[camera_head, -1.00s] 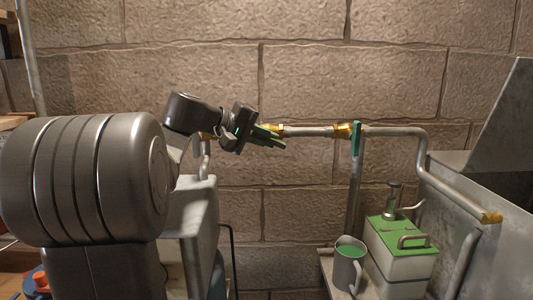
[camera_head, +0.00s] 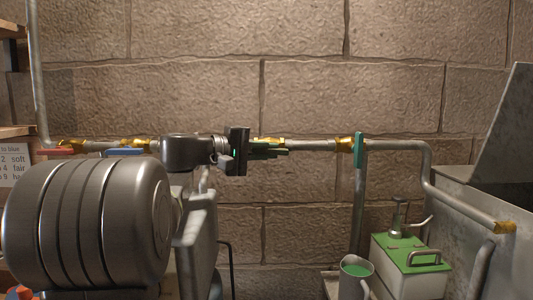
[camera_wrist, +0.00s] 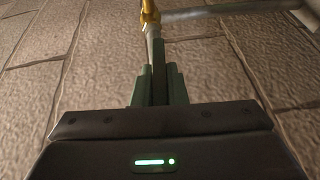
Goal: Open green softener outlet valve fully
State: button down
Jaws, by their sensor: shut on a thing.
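My gripper (camera_head: 268,151) is level at the horizontal pipe, its dark green fingers pointing right along the pipe, just below a brass fitting (camera_head: 268,141). In the wrist view my gripper (camera_wrist: 158,88) is shut on a narrow dark green bar (camera_wrist: 159,60), which looks like the green valve's lever. The bar lies roughly in line with the pipe. The fingers and gripper body hide most of the lever and the valve body.
A teal lever (camera_head: 359,150) stands upright at a brass fitting to the right. Red (camera_head: 55,151) and blue (camera_head: 123,152) levers lie along the pipe to the left. A mug (camera_head: 354,280) and a green-topped container (camera_head: 405,262) stand below right. The stone wall is close behind.

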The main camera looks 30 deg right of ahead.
jog(key=c, duration=1.5)
grip_release()
jog(key=shift+o, duration=0.2)
jog(key=shift+a, duration=0.1)
jog(key=w+a+r, duration=0.1)
jog(key=a, duration=1.2)
jog(key=shift+w+a+b, duration=0.25)
jog(key=shift+a+b, duration=0.05)
